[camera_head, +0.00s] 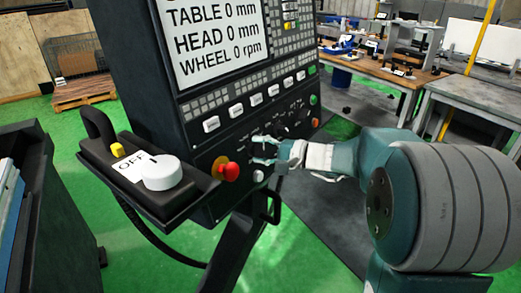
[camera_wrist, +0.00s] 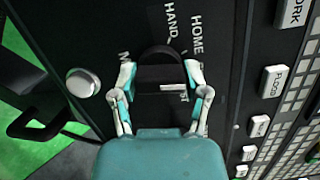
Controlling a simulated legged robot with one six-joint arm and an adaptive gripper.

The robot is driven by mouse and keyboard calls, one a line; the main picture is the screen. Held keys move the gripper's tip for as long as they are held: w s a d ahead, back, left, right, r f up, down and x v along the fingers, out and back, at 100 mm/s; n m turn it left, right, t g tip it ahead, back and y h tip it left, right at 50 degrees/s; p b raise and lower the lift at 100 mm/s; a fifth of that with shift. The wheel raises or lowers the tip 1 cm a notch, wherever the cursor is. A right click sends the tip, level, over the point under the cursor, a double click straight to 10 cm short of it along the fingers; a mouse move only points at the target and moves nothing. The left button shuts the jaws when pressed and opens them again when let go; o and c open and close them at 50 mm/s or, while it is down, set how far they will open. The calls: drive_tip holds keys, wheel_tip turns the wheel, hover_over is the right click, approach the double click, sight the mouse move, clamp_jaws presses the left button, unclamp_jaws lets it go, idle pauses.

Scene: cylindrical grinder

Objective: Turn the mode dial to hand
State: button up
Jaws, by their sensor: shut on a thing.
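The mode dial (camera_wrist: 160,54) is a black round knob on the control panel (camera_wrist: 220,30). In the wrist view it sits between the two fingertips of my gripper (camera_wrist: 160,73), which is shut on it. White labels are printed around the dial; "HAND" and "HOME" are readable above it, and another label starting with "M" is partly hidden by the left finger. A small white mark shows between the fingers below the knob. In the head view my gripper (camera_head: 263,150) reaches the lower panel from the right, and the fingers largely cover the dial there.
A red emergency stop (camera_head: 230,171) with a yellow base sits left of my gripper. A white round button (camera_wrist: 82,83) is beside the left finger. A ledge with a white OFF knob (camera_head: 162,173) juts out at left. White keys (camera_wrist: 273,80) line the panel.

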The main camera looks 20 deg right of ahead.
drive_tip(key=n, duration=0.3)
drive_tip(key=n+g+h, duration=0.1)
drive_tip(key=n, duration=0.3)
drive_tip(key=shift+s+f, duration=0.1)
drive_tip(key=shift+f, duration=0.1)
drive_tip(key=n+h, duration=0.1)
drive_tip(key=n, duration=0.3)
drive_tip(key=shift+f, duration=0.1)
drive_tip(key=shift+n+h, duration=0.4)
drive_tip(key=shift+n, duration=0.5)
drive_tip(key=shift+r, duration=0.2)
drive_tip(key=o, duration=1.1)
drive_tip(key=v, duration=1.1)
drive_tip(key=shift+s+d, duration=0.25)
drive_tip(key=shift+s, duration=0.05)
